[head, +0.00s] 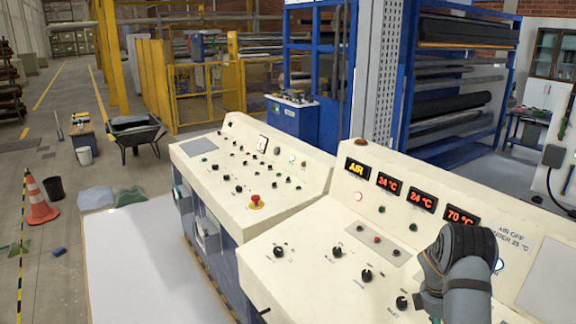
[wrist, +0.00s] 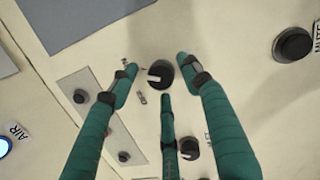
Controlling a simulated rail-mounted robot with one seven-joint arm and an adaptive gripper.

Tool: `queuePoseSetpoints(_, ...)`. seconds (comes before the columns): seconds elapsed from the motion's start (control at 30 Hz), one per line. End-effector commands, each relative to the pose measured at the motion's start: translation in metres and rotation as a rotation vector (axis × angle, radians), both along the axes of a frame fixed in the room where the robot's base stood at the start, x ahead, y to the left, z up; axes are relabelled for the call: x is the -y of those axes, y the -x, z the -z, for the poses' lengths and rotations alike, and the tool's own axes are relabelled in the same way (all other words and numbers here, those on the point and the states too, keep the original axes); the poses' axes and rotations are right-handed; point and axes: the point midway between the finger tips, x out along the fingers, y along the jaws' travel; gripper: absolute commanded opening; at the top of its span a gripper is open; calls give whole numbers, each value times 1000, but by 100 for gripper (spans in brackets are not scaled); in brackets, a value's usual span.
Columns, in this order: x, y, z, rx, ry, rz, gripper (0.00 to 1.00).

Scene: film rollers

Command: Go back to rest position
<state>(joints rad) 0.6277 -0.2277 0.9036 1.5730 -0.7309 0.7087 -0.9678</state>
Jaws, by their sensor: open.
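My gripper (wrist: 157,66) shows in the wrist view as three green fingers with dark joint bands. The fingers are spread and hold nothing. A black knob (wrist: 160,76) with a pale pointer mark lies between and just beyond the fingertips. I cannot tell whether any fingertip touches it. In the head view, my dark grey arm (head: 460,262) reaches over the right part of the cream control console (head: 310,255), and the fingers are almost wholly hidden below it.
More knobs (wrist: 293,45) surround the fingers. A second console section (head: 225,165) stands at left. An orange cone (head: 38,205) and wheelbarrow (head: 135,130) are on the floor. Air above the console looks clear.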

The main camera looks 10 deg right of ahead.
Motion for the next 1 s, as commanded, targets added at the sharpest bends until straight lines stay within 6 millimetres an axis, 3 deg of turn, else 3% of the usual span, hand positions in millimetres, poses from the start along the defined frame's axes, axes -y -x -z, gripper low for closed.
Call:
queuePoseSetpoints(0.37, -3, -1, -9, 4, 1, 8, 48)
queuePoseSetpoints(0.57, -13, -1, -41, 6, 0, 14, 48)
queuePoseSetpoints(0.93, -39, -2, -117, 5, -1, 13, 48)
queuePoseSetpoints(1.0, -33, 2, -97, -7, -4, 16, 48)
